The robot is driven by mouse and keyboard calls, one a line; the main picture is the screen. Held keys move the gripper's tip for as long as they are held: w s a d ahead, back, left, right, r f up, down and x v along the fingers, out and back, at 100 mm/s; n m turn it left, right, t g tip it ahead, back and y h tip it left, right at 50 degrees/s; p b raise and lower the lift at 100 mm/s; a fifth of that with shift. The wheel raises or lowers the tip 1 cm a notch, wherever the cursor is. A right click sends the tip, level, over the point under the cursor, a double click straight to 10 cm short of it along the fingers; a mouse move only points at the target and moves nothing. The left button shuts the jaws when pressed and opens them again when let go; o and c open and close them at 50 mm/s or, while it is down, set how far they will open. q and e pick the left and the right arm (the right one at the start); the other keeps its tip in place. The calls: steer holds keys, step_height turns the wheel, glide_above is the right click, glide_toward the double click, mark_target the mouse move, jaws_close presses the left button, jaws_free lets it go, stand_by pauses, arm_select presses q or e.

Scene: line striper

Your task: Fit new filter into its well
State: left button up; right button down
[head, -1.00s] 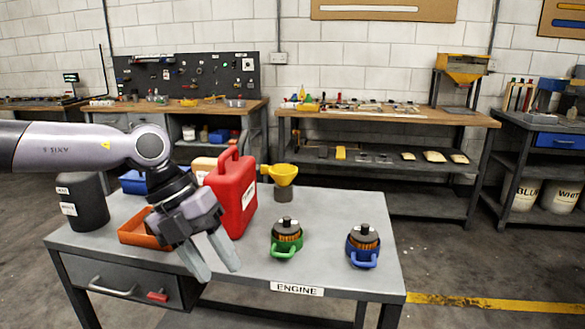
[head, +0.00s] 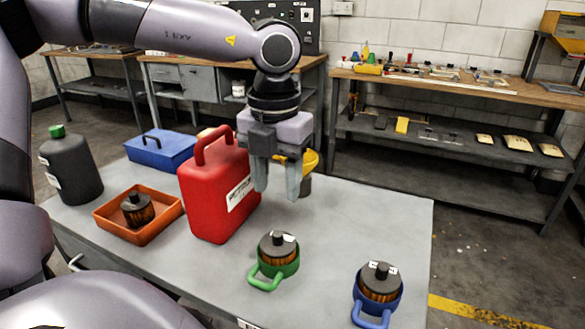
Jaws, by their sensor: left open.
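One filter (head: 277,247) sits in a green handled cup (head: 266,282) at the front middle. Another filter (head: 380,280) sits in a blue handled cup (head: 371,319) at the front right. I cannot tell which is the new one, and no empty well is clearly visible. My left gripper (head: 277,187) is open and empty, pointing down beside the red can (head: 213,192), in front of the yellow funnel (head: 310,161). My right gripper is out of view.
The tall red can stands close left of my left gripper. A blue box (head: 160,152) and a dark bottle with a green cap (head: 70,168) stand at the back left. The table (head: 405,225) is bare at the right. Workbenches line the wall.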

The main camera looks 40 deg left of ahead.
mark_target(278, 233)
arm_select(q)
steer(key=shift+s+f+b, duration=0.1)
steer(key=shift+f+b, duration=0.3)
steer(key=shift+f, duration=0.25)
step_height(278, 233, down, 7)
steer(key=b, duration=0.5)
steer(key=shift+f, duration=0.1)
steer(key=shift+f+b, duration=0.5)
steer(key=shift+b, duration=0.35)
steer(key=shift+f, duration=0.2)
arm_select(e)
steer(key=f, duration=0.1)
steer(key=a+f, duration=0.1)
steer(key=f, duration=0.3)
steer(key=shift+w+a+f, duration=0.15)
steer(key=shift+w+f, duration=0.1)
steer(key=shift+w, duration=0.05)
arm_select(q)
steer(key=shift+b, duration=0.5)
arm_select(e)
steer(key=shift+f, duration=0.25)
arm_select(q)
jaws_close()
